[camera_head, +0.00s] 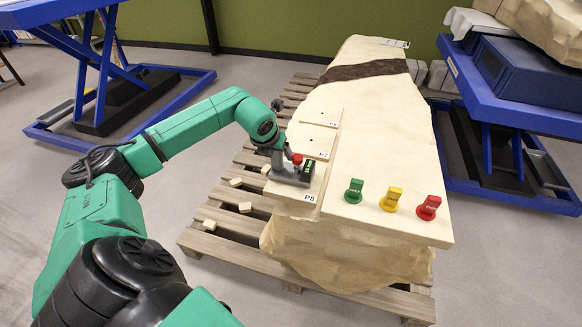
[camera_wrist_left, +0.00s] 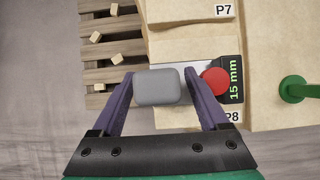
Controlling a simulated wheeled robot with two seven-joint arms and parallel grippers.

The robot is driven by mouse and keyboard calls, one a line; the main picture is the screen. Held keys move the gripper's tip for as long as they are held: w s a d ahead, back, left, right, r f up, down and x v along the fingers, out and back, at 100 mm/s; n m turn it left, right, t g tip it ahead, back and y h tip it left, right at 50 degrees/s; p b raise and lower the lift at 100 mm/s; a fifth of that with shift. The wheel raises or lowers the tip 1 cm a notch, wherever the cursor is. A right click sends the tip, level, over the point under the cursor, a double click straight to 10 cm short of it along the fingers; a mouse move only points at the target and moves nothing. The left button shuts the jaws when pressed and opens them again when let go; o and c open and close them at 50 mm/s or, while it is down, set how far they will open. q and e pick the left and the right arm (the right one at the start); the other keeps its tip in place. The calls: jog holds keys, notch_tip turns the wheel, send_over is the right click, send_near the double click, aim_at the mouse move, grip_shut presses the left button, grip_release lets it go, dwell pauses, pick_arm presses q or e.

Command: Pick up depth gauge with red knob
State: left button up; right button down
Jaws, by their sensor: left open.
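The depth gauge (camera_head: 288,177) stands on the pale step marked P8 at the near left corner of the stone block. It has a grey body, a red knob (camera_head: 297,158) and a dark display with green digits. The left wrist view shows its grey block (camera_wrist_left: 160,87), the red knob (camera_wrist_left: 215,81) and the display reading 15 mm (camera_wrist_left: 234,80). My left gripper (camera_head: 279,160) is over the gauge. Its purple fingers (camera_wrist_left: 162,98) are open, one on each side of the grey block; contact cannot be told. My right gripper is not in view.
Green (camera_head: 354,190), yellow (camera_head: 391,198) and red (camera_head: 427,207) markers stand on the slab to the right. The block rests on a wooden pallet (camera_head: 225,222) with loose wooden pieces. Blue lift tables stand both sides.

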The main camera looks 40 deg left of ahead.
pick_arm(q)
grip_shut()
dwell(1.2)
jog(key=shift+w+r, duration=0.1)
jog(key=shift+r, duration=0.05)
